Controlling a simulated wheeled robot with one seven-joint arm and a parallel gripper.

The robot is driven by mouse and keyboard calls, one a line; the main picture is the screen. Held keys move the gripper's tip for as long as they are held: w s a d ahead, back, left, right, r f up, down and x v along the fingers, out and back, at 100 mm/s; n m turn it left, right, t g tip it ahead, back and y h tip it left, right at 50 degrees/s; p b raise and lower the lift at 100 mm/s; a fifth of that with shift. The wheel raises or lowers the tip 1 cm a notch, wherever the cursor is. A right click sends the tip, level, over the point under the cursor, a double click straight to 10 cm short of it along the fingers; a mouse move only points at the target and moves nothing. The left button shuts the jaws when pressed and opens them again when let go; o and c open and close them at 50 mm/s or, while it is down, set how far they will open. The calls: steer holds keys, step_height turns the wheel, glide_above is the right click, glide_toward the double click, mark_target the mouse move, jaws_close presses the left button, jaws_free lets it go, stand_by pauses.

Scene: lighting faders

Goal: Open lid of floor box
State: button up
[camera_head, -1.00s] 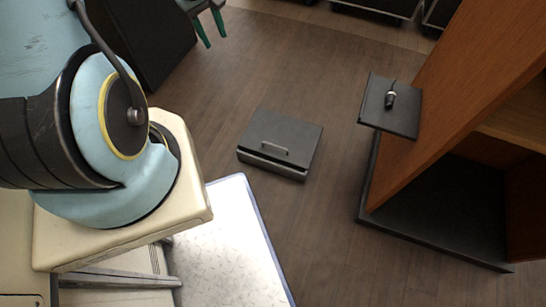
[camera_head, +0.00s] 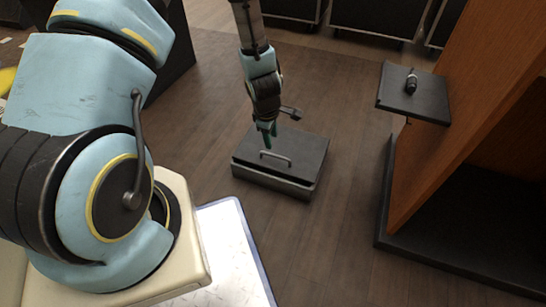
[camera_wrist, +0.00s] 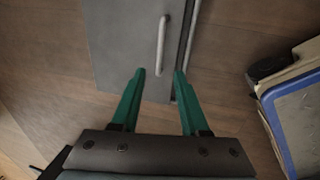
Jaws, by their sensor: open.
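The floor box (camera_head: 305,152) is a dark grey box standing on the wooden floor, with its lid shut. A light metal bar handle (camera_head: 276,158) is fixed near the front edge of the lid. My gripper (camera_head: 268,144) points down just above the lid, close to the handle. In the wrist view the two green fingers (camera_wrist: 158,72) are open and apart. The handle (camera_wrist: 162,45) lies just beyond the fingertips, in line with the gap between them. Nothing is between the fingers. The box lid (camera_wrist: 122,45) fills the top middle of that view.
Dark cases (camera_head: 375,16) line the back. My own base is at the lower left. Floor is clear between box and cabinet.

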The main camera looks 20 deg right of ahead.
mark_target(273, 155)
steer(key=f+b, duration=0.1)
steer(key=f, duration=0.2)
steer(key=w+d+f+b, duration=0.1)
steer(key=f, duration=0.2)
steer(key=f+b, duration=0.1)
steer(key=f, duration=0.2)
steer(key=shift+w+d+f+b, duration=0.15)
steer(key=shift+w+b, duration=0.05)
steer(key=shift+b, duration=0.1)
jaws_close()
stand_by(1.0)
